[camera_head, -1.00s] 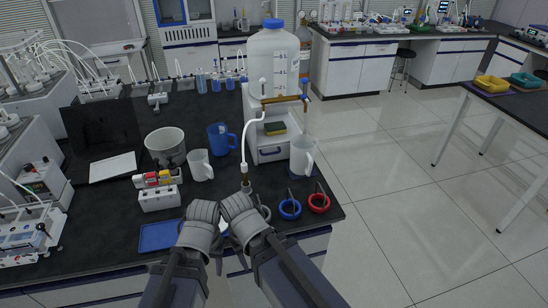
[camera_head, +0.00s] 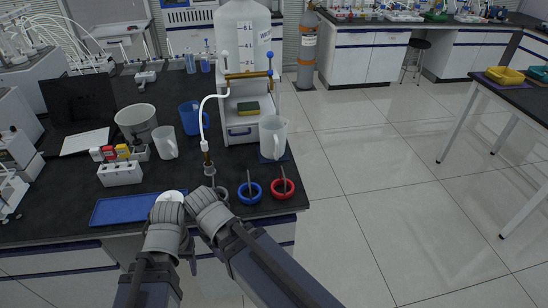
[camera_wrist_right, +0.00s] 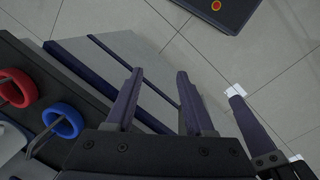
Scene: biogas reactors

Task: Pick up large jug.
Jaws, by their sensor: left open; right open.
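Several jugs stand on the black bench in the head view. A white jug (camera_head: 273,137) stands upright at the right end, by the white cabinet. A smaller-looking white jug (camera_head: 165,142) and a blue jug (camera_head: 190,118) stand further left. I cannot tell for certain which is the large jug. My left gripper (camera_head: 191,264) is low at the bench front, partly hidden by my arms; its fingers also show in the right wrist view (camera_wrist_right: 264,124), apart and empty. My right gripper (camera_wrist_right: 160,72) is open and empty above the floor; the head view hides it. Both are apart from the jugs.
A blue ring (camera_head: 249,193) and a red ring (camera_head: 280,189) lie near the front right corner. A grey-white bucket (camera_head: 137,122), bottle rack (camera_head: 121,173) and blue tray (camera_head: 122,209) stand left. A large bottle (camera_head: 242,38) tops the cabinet (camera_head: 240,130). The floor at right is clear.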

